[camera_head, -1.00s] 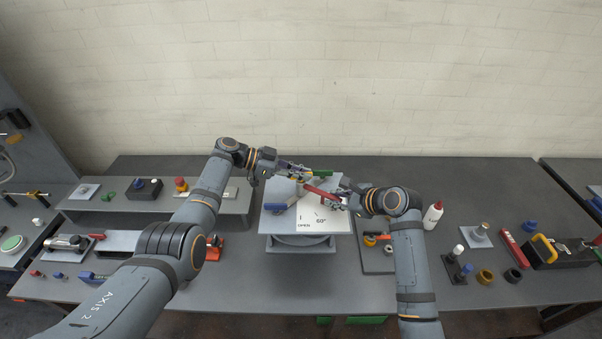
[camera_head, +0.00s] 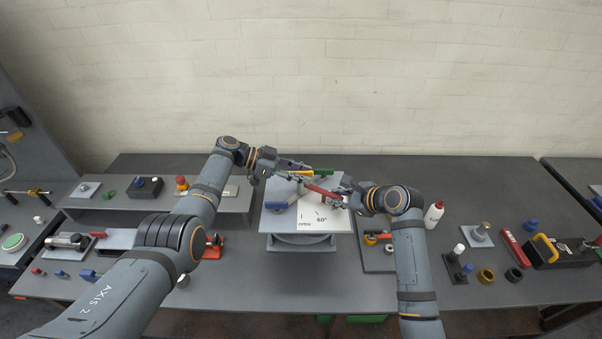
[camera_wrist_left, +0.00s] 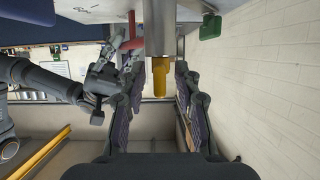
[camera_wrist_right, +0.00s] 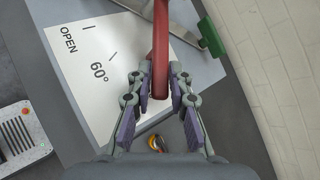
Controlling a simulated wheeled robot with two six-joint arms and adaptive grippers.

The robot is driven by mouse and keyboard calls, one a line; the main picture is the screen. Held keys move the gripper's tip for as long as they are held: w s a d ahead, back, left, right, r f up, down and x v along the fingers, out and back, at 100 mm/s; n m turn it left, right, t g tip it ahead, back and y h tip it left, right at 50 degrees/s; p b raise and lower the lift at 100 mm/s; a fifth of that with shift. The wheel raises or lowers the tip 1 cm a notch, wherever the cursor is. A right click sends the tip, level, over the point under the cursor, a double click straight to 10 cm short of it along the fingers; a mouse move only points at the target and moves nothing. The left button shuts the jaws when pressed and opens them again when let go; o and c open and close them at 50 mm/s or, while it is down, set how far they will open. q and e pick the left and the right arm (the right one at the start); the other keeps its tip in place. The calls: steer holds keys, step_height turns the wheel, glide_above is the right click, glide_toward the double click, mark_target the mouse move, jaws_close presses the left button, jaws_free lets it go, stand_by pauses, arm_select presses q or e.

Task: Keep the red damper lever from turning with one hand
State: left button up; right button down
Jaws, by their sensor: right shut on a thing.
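The red damper lever (camera_head: 321,190) lies over the white dial plate (camera_head: 308,216), which is marked OPEN and 60°. My right gripper (camera_head: 343,196) is shut on the lever's outer end; the lever (camera_wrist_right: 160,45) also runs between its fingers in the right wrist view. My left gripper (camera_head: 291,170) is above the far side of the plate. In the left wrist view its fingers (camera_wrist_left: 160,88) are apart, with a yellow handle (camera_wrist_left: 160,75) between them and a gap on each side. A grey cylinder (camera_wrist_left: 160,25) adjoins this handle.
A white bottle (camera_head: 433,215) stands right of my right gripper. The table in front of the damper is clear.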

arm_select(q)
steer(key=v, duration=1.2)
